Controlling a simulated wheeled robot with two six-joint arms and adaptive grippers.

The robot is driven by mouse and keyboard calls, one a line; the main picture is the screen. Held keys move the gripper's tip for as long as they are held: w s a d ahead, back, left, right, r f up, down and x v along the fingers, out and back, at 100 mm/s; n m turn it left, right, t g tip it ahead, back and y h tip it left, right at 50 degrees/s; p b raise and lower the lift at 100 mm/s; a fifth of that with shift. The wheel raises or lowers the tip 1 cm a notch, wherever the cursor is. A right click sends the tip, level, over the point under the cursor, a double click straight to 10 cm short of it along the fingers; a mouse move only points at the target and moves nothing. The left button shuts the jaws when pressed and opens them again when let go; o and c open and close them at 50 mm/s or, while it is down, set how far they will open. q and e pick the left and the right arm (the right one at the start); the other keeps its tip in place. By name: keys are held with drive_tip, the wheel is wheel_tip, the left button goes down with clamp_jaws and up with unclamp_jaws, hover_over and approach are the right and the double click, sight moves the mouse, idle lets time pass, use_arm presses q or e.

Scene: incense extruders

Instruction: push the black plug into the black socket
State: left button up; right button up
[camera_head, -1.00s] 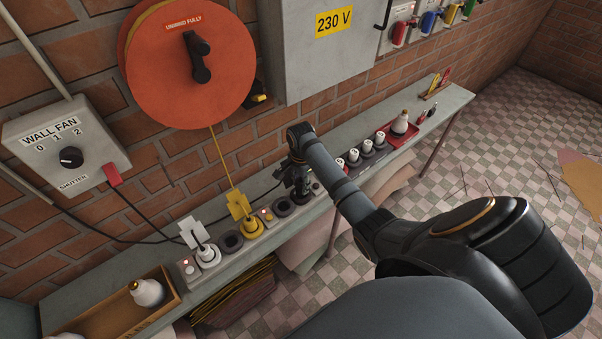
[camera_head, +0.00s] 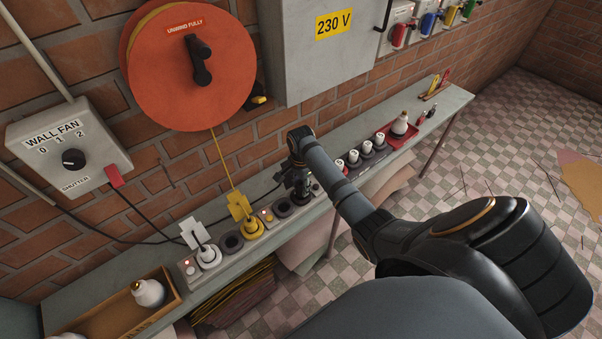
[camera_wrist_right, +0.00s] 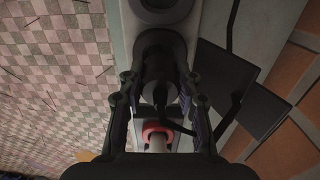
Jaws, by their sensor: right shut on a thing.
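My right gripper (camera_head: 299,188) points down over the row of sockets on the bench. In the right wrist view its fingers (camera_wrist_right: 160,108) are shut on the black plug (camera_wrist_right: 161,76), one on each side. The black socket (camera_wrist_right: 158,38) shows as a dark rim right at the plug, which covers most of it. The plug's prongs are hidden, so I cannot tell how deep it sits. In the head view the gripper hides most of the plug and socket. My left gripper is in neither view.
A yellow plug (camera_head: 250,227) and a white plug (camera_head: 207,254) stand to the left, with an empty dark socket (camera_head: 231,242) between them. Black tags (camera_wrist_right: 262,107) lie beside the gripper. The brick wall is close behind.

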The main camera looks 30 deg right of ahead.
sight(301, 183)
drive_tip(key=shift+f, duration=1.05)
drive_tip(key=o, duration=1.2)
drive_tip(key=shift+o, duration=0.2)
drive_tip(key=shift+r, duration=0.3)
wheel_tip(301, 183, up, 11)
drive_tip(key=shift+r, duration=0.2)
drive_tip(key=shift+f, duration=0.1)
